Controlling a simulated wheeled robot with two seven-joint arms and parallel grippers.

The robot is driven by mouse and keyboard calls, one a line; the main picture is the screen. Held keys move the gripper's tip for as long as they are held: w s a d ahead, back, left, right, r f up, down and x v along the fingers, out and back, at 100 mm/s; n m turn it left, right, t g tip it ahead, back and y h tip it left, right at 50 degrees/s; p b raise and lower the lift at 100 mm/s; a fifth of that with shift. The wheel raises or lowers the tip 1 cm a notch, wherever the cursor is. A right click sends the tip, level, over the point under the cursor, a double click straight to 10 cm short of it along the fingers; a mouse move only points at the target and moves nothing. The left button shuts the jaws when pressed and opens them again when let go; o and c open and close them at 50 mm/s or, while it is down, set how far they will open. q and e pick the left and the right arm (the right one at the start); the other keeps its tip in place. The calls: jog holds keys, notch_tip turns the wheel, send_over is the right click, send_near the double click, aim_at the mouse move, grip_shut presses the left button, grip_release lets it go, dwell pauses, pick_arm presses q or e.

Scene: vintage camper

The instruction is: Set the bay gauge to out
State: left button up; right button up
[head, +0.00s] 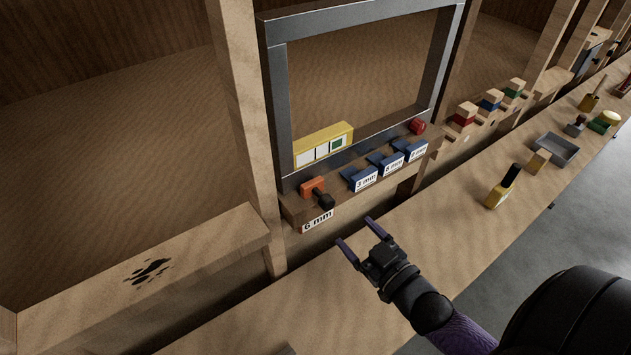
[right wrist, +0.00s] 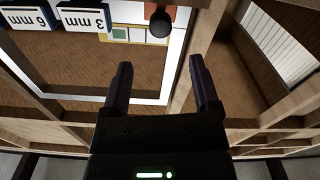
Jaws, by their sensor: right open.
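My right gripper (head: 355,231) is open and empty. It is in front of the ledge, below and to the right of an orange piece (head: 311,186) with a black knob (head: 326,201). No part is marked as the bay gauge. My left gripper is out of view.
A grey metal frame (head: 274,105) surrounds the bay. Several blue blocks (head: 361,178) with mm labels and a red knob (head: 417,126) line its ledge. The counter's left part is mostly clear.

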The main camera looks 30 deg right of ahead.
aim_at(330, 207)
jog(key=w, duration=0.6)
jog(key=w+b, duration=0.1)
jog(key=w, duration=0.2)
jog(key=shift+a+f, duration=0.15)
jog(key=shift+a, duration=0.2)
grip_shut()
dwell(0.4)
dwell(0.5)
